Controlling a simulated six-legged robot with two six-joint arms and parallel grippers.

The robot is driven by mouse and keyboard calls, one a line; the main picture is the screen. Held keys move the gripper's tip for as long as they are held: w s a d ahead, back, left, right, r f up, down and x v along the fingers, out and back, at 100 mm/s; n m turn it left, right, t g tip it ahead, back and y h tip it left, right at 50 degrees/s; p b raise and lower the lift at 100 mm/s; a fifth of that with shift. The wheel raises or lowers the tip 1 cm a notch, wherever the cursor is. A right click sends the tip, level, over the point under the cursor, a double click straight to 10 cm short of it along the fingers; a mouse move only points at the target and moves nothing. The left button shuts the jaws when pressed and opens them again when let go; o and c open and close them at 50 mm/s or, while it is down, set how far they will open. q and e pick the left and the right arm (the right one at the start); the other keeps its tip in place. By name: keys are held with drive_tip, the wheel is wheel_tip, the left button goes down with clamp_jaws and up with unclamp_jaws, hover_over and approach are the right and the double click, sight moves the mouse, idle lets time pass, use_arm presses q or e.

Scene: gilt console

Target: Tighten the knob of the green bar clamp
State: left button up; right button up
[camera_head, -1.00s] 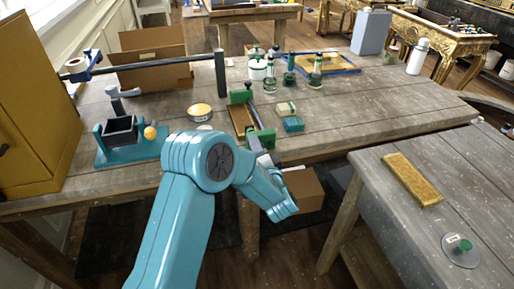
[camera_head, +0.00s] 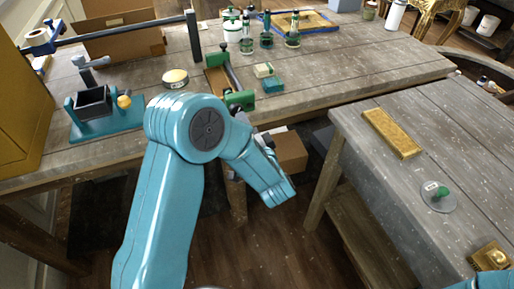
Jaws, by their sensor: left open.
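The green bar clamp (camera_head: 240,100) lies near the front edge of the worktable, its dark bar running back to a second green jaw. I cannot make out its knob; the front end is small and close to my arm. My left arm rises from below, bends at the elbow and reaches right in front of the table edge. My left gripper (camera_head: 268,140), small, grey and partly hidden by the forearm, is open. It is in front of and below the clamp's near jaw, apart from it. My right gripper is not in view.
A teal vise (camera_head: 105,125) stands left on the worktable, with a round tin (camera_head: 175,79) behind my elbow. The right bench holds a gold bar (camera_head: 392,133) and a disc with green knob (camera_head: 438,196).

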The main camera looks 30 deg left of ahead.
use_arm(q)
drive_tip(key=v, duration=0.9)
drive_tip(key=shift+d+b, duration=0.2)
drive_tip(key=shift+b, duration=0.25)
drive_tip(key=shift+s, duration=0.1)
